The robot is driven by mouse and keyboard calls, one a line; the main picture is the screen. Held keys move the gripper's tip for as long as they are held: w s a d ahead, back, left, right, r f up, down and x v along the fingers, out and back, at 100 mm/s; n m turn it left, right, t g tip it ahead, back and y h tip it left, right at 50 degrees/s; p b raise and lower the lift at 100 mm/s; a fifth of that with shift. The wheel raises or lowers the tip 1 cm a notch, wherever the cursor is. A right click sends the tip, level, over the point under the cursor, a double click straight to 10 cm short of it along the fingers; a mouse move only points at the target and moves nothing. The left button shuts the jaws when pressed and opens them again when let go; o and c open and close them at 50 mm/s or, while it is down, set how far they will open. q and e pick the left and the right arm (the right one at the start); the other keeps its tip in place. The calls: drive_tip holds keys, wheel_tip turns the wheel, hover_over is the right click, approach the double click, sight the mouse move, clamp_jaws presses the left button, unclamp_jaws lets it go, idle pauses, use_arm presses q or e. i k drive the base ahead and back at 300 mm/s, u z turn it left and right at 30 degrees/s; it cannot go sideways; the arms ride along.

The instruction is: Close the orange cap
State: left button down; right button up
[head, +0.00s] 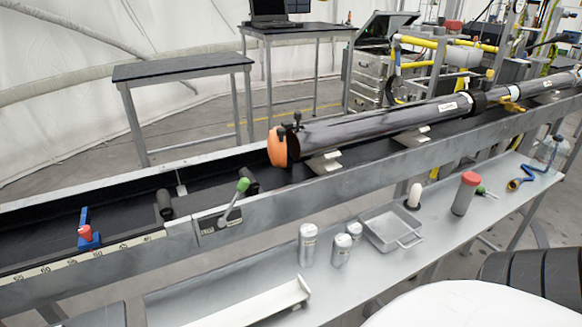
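The orange cap (277,147) is at the near left end of a long dark tube (370,128). It stands upright over the tube's end. Small black clamp-like parts (297,124) sit at the top edge where the cap meets the tube. The view does not show clearly whether the cap is fully seated or a little ajar. Neither my left nor my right gripper is in view.
The tube lies on supports in a long metal trough (340,180). A green-knobbed lever (236,200) is on its near wall. A lower shelf (370,272) holds white-capped canisters (308,245), a metal tray (388,228) and a red-capped cylinder (465,194).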

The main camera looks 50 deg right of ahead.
sight(276, 141)
drive_tip(key=u, duration=0.1)
drive_tip(key=k, duration=0.3)
drive_tip(key=z, duration=1.1)
drive_tip(key=i, duration=0.25)
drive_tip(key=u, duration=0.2)
